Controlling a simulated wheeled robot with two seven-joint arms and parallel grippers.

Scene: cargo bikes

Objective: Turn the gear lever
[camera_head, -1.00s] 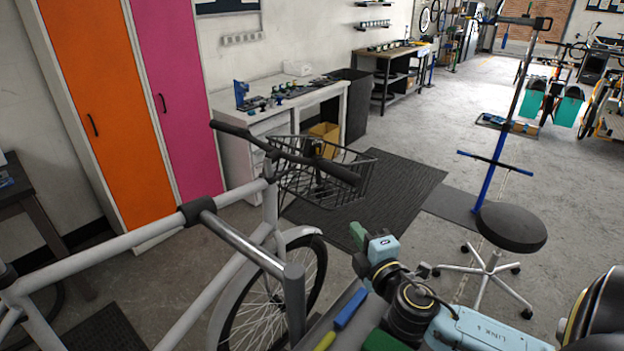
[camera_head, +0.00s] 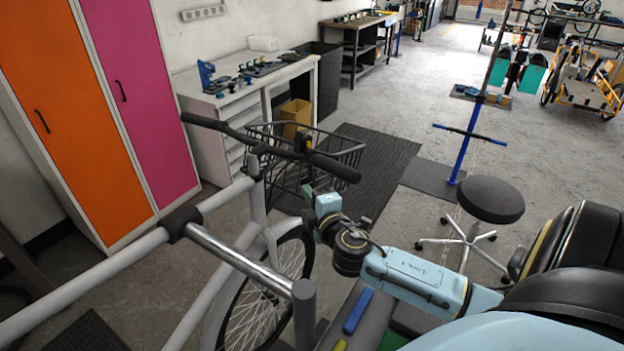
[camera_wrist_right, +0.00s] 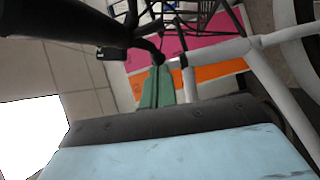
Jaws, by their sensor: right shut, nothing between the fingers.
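A grey bike (camera_head: 225,255) stands at the left with a black handlebar (camera_head: 240,135). The handlebar's near grip (camera_head: 335,167) points towards my right arm. I cannot pick out the gear lever clearly; a small dark part (camera_wrist_right: 110,54) shows by the handlebar in the right wrist view and may be it. My right gripper (camera_head: 308,192) has green fingers and is just below and in front of the near grip. In the right wrist view its green fingers (camera_wrist_right: 158,72) are together and empty, their tips close to the black bar (camera_wrist_right: 150,47). My left gripper is not in view.
A black wire basket (camera_head: 345,150) sits ahead of the handlebar. A stool (camera_head: 490,199) and a blue stand (camera_head: 463,155) are to the right. A white workbench (camera_head: 235,105) and orange and pink lockers (camera_head: 135,80) line the wall. Open floor lies beyond.

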